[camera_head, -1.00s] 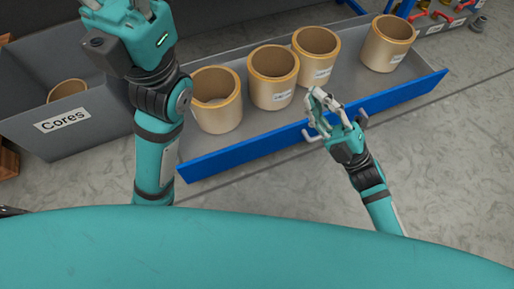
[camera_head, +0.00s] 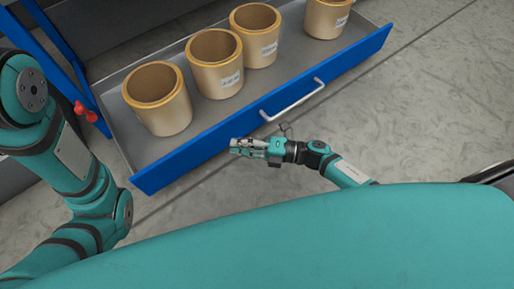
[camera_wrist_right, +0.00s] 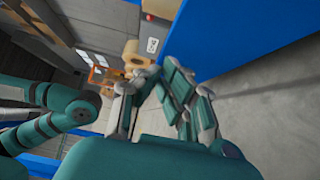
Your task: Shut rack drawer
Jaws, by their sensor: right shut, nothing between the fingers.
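The rack drawer (camera_head: 225,140) is pulled out, with a blue front and a grey tray floor. Its silver bar handle (camera_head: 293,101) is on the blue front. Several tan cores, such as one core (camera_head: 157,98), stand upright inside. My right gripper (camera_head: 236,147) is shut and empty, in front of the blue panel and left of the handle; I cannot tell whether it touches the panel. In the right wrist view the fingers (camera_wrist_right: 150,80) show close to the blue drawer front (camera_wrist_right: 235,35). My left arm comes in at the left; its gripper is outside the view.
A blue rack upright (camera_head: 50,50) with a red part (camera_head: 86,112) stands left of the drawer. Grey concrete floor (camera_head: 430,110) is open to the right and in front of the drawer.

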